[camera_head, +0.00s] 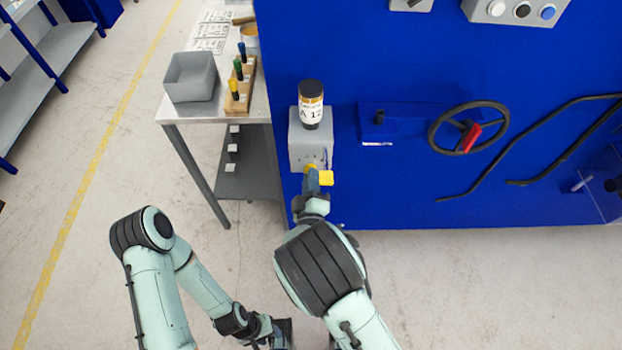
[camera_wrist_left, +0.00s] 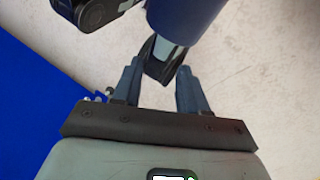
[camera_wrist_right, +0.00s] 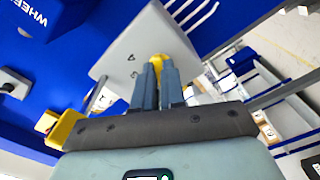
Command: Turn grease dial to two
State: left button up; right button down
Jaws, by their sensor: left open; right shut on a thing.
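The grease unit is a grey box (camera_head: 304,139) on the blue machine's left edge, with a dark cartridge (camera_head: 311,105) labelled "A 12" on top. A small yellow dial (camera_wrist_right: 157,60) is on the box's face. My right gripper (camera_head: 313,172) is at that face, and in the right wrist view its fingers (camera_wrist_right: 157,70) are closed on the dial, hiding much of it. My left gripper (camera_wrist_left: 158,85) is open and empty, low near my body, away from the grease unit.
A yellow block (camera_head: 326,178) sits beside my right gripper. A handwheel (camera_head: 468,127) with a red handle and dark hoses (camera_head: 540,130) are further right. A table (camera_head: 188,116) with a grey bin (camera_head: 190,77) stands left. The floor below is clear.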

pick_arm(q)
jog(key=shift+t, duration=0.5)
jog(key=shift+w+f+b, duration=0.3)
jog(key=shift+f+b, duration=0.45)
jog(key=shift+b, duration=0.2)
jog(key=shift+w+f+b, duration=0.35)
jog(key=shift+f+b, duration=0.45)
jog(key=shift+b, duration=0.1)
jog(key=shift+w+f+b, duration=0.3)
jog(key=shift+f+b, duration=0.45)
jog(key=shift+b, duration=0.2)
pick_arm(e)
jog(key=shift+m, duration=3.8)
jog(key=c, duration=1.2)
grip_release()
pick_arm(q)
jog(key=r+p, duration=0.1)
jog(key=s+r+p, duration=0.1)
jog(key=p, duration=0.1)
jog(key=shift+r+g, duration=0.25)
jog(key=shift+g, duration=0.05)
pick_arm(e)
jog(key=s, duration=1.3)
jog(key=shift+s, duration=0.25)
